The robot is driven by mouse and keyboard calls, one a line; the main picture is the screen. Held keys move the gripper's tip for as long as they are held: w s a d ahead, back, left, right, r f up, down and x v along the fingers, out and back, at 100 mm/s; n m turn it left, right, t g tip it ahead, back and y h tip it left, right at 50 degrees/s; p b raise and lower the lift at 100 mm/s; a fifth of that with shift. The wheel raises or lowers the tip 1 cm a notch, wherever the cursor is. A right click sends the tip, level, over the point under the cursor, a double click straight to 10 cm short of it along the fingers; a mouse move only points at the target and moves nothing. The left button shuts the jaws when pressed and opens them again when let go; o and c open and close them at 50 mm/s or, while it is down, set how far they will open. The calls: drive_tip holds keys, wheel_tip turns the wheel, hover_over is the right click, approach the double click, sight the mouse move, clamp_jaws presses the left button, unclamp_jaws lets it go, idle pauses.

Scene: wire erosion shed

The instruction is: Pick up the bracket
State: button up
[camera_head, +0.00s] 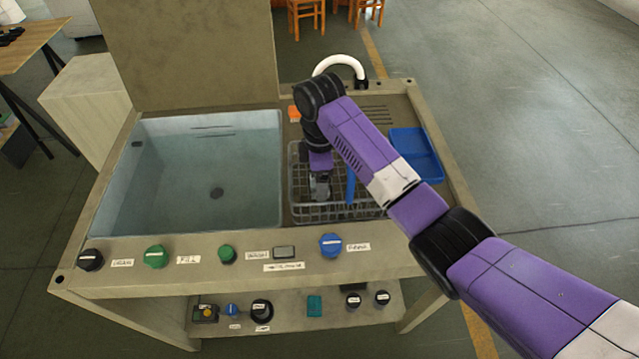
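My arm reaches in from the right, and my gripper (320,194) points down into a wire basket (301,212) on the drainboard right of the basin. The fingers are small and dark here, and I cannot tell whether they are open or shut. I cannot make out a bracket; if one is in the basket, my gripper, arm or the mesh hides it. A narrow blue piece (350,187) shows upright in the basket, just right of my gripper.
A water-filled basin (190,180) lies to the left. A blue tray (415,155) sits to the right of the basket. A white curved spout (340,61) and an orange item (294,114) are behind it. Knobs, including a blue one (330,244), line the front panel.

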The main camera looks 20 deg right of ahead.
drive_tip(key=shift+f, duration=0.35)
clamp_jaws()
drive_tip(key=shift+r, duration=0.1)
drive_tip(key=shift+r, duration=0.1)
